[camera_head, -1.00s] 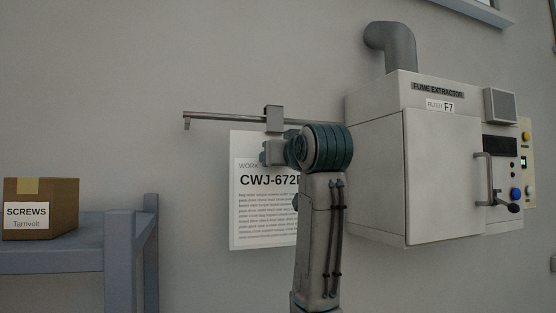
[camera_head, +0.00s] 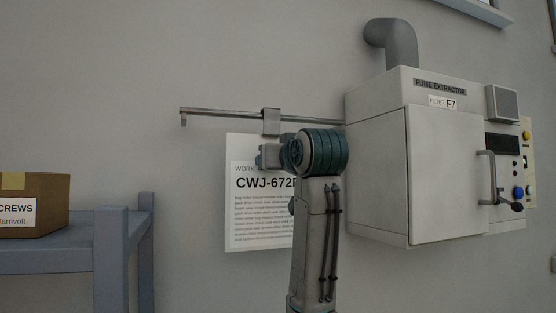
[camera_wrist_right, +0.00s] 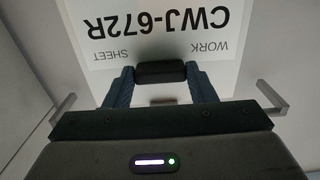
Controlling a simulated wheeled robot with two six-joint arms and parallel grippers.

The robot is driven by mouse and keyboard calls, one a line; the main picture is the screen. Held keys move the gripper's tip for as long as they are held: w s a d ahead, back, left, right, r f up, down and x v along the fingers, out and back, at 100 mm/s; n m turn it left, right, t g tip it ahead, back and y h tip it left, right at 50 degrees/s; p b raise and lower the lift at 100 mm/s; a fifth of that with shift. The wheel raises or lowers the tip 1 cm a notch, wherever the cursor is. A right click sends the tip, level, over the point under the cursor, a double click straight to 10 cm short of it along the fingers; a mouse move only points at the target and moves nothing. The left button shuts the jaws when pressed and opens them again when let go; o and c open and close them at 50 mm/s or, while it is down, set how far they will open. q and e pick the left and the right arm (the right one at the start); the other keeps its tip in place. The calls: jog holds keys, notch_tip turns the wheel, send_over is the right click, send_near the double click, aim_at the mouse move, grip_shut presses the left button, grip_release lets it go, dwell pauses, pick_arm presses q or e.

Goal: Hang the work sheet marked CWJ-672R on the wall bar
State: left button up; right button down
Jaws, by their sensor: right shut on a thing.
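The white work sheet marked CWJ-672R (camera_head: 248,215) hangs upright in front of the wall in the head view; my right arm covers its right part. It appears upside down in the wrist view (camera_wrist_right: 165,30). A grey hook-like block (camera_head: 271,121) above the sheet overlaps the wall bar (camera_head: 215,112); I cannot tell whether it rests on the bar. My right gripper (camera_head: 271,155) is at the sheet's top, just below the bar. In the wrist view its fingers (camera_wrist_right: 161,78) are shut on a dark grip piece (camera_wrist_right: 161,72) at the sheet's top edge. My left gripper is out of view.
A fume extractor (camera_head: 375,170) on the wall stands close to the right of my right arm, at the bar's right end. A blue-grey table (camera_head: 60,258) with a cardboard screws box (camera_head: 50,190) is at lower left. The wall left of the sheet is clear.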

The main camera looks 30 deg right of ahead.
jog(key=c, duration=0.5)
grip_release()
jog(key=shift+f, duration=0.1)
pick_arm(q)
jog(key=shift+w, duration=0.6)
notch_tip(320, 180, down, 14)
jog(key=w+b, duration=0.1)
jog(key=b, duration=1.4)
pick_arm(e)
jog(key=v, duration=1)
jog(key=shift+s+a, duration=0.15)
jog(key=shift+s, duration=0.2)
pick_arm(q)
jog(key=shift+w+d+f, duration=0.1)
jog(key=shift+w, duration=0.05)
